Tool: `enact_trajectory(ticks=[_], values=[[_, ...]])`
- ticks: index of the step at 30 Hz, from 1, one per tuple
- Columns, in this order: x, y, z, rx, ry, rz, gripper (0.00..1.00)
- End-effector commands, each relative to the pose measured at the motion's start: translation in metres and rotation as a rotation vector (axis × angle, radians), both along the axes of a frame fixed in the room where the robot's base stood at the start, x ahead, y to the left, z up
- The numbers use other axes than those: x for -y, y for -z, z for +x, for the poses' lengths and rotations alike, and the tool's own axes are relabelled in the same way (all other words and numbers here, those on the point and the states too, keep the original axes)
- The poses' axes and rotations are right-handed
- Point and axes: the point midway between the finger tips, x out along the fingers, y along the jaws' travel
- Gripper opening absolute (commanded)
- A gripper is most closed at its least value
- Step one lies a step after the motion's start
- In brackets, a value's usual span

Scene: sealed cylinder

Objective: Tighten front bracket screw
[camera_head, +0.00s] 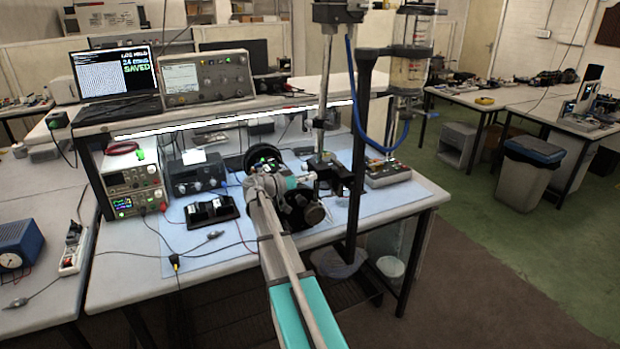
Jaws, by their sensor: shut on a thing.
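A clear sealed cylinder (409,70) stands upright at the upper right of the workbench, with metal caps and a blue hose curving beneath it. A black upright post (361,150) and a thinner metal rod (325,100) stand to its left. A dark bracket-like part (338,177) sits low by the post. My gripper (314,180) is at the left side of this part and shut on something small. My arm and wrist cover much of that spot. The front bracket screw cannot be made out, nor how far in it sits.
The bench carries a black tray (211,211), power supplies (135,185) and a box with coloured buttons (387,173). A laptop (115,82) and an instrument (207,77) stand on the shelf. Cables cross the bench's left part.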

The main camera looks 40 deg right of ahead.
Motion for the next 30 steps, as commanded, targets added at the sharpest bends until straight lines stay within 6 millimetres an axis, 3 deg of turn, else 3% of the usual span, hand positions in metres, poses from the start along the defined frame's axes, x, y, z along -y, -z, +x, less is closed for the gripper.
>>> enact_trajectory(ticks=[9,24,25,30], values=[[-0.0012,-0.0016,0.0018,0.137,-0.004,-0.039,0.00],[-0.0011,-0.0023,0.0023,0.157,-0.005,-0.047,0.00],[-0.0010,-0.0022,0.0024,0.157,-0.005,-0.047,0.40],[-0.0005,-0.0017,0.0016,0.158,-0.004,-0.044,0.69]])
